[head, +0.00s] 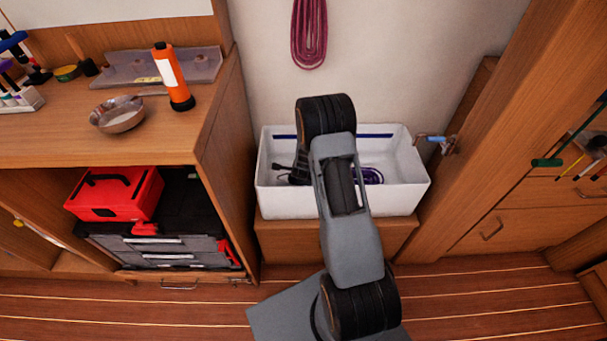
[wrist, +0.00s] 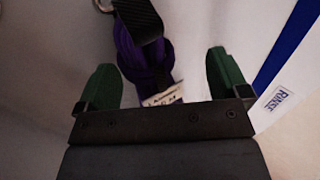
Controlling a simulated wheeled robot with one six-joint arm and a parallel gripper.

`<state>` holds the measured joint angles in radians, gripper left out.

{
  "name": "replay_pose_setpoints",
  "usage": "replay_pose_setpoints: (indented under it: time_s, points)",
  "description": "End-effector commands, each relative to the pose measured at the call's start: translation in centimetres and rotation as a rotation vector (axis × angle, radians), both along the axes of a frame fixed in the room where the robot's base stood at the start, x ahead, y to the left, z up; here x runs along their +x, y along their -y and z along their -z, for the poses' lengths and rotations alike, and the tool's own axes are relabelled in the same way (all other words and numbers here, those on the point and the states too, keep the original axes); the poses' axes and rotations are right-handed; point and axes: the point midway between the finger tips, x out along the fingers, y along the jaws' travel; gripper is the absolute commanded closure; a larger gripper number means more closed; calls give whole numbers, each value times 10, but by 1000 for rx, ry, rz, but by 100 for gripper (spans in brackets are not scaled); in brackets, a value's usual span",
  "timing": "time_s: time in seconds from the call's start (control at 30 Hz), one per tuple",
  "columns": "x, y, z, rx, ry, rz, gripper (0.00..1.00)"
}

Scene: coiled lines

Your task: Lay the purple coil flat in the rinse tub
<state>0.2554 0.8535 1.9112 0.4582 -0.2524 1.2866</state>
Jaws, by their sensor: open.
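The purple coil (head: 373,175) shows inside the white rinse tub (head: 405,190), partly hidden behind my arm. In the wrist view the purple coil (wrist: 130,48) has a black band and a pale printed tag, and its lower part lies between my fingers in the picture. My gripper (wrist: 161,62) is open, with a green finger on each side and a gap to the coil on both sides. In the head view my arm reaches over the tub and hides much of its middle. I cannot tell whether the coil lies fully flat.
A maroon coil (head: 309,32) hangs on the wall above the tub. A wooden cabinet (head: 225,130) stands close on the left, and a wooden post (head: 490,120) on the right. A blue-handled tap (head: 436,140) is by the tub's right rim.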

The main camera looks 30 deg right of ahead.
Motion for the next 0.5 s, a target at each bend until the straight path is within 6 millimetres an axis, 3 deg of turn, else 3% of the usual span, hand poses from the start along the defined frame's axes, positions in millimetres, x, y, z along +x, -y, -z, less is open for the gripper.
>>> replay_pose_setpoints:
  time_s: [0.23,0.5]
  points:
    - [-2,-1,-2,2,-2,1,7]
    - [-21,-11,-35,1,0,-1,7]
